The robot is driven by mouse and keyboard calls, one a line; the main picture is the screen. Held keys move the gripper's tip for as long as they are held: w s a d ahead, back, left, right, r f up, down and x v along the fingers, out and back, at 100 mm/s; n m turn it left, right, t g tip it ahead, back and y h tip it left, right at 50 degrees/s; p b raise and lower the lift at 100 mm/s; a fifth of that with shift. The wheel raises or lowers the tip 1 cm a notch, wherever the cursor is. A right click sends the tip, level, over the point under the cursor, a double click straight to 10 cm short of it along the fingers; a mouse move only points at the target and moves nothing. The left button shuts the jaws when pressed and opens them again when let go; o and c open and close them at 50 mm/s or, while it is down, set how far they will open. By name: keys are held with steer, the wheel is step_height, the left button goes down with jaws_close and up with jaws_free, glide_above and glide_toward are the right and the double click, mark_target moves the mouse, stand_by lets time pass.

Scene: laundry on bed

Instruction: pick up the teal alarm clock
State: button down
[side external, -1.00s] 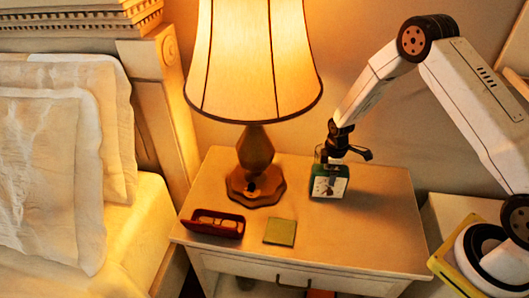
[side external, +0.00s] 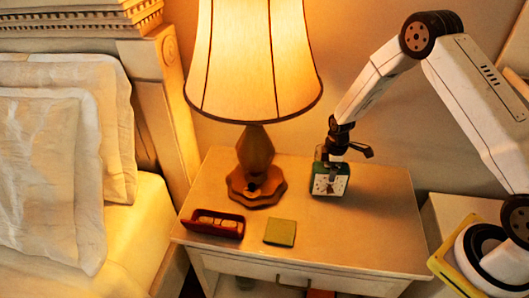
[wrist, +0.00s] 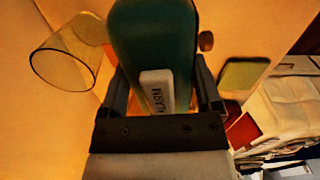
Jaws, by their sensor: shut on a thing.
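The teal alarm clock (side external: 330,181) is at the right part of the nightstand top, its white dial facing the side camera. My gripper (side external: 326,160) reaches down on it from above, with its fingers shut on the clock. The clock looks upright. Any gap under it is too small to tell clearly.
A lit lamp (side external: 256,165) stands left of the clock on the nightstand (side external: 375,235). A red glasses case (side external: 212,223) and a green square pad (side external: 280,231) lie toward the front. The nightstand's right side is clear.

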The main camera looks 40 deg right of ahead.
steer(key=shift+r, duration=0.5)
steer(key=s+a+r, duration=0.2)
steer(key=s+r, duration=0.9)
steer(key=s, duration=0.3)
